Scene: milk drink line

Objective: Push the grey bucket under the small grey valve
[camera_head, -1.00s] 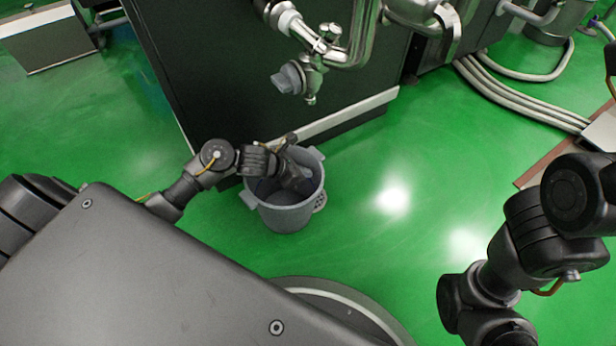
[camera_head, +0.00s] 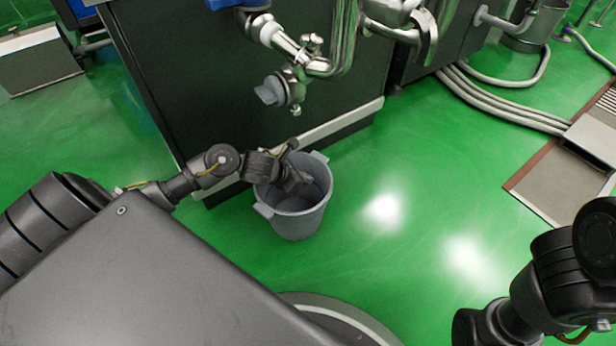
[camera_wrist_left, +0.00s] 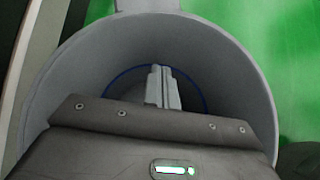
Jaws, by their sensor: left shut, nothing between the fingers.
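The grey bucket (camera_head: 298,224) stands upright on the green floor beside the dark machine cabinet. The small grey valve (camera_head: 269,91), with a short metal outlet, sticks out from the steel pipes above and behind it. In the head view the outlet appears nearly straight above the bucket. My left gripper (camera_head: 293,184) reaches down inside the bucket from the left, its fingers shut and empty. In the left wrist view the shut fingers (camera_wrist_left: 163,86) point into the bucket, whose inner wall (camera_wrist_left: 228,72) curves around them. Contact with the wall cannot be made out. My right gripper is out of view.
The dark cabinet (camera_head: 200,75) with its pale lower edge (camera_head: 340,122) stands close behind the bucket. Hoses (camera_head: 510,112) run across the floor at the right. A floor grate (camera_head: 555,185) lies at far right. Green floor right of the bucket is clear.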

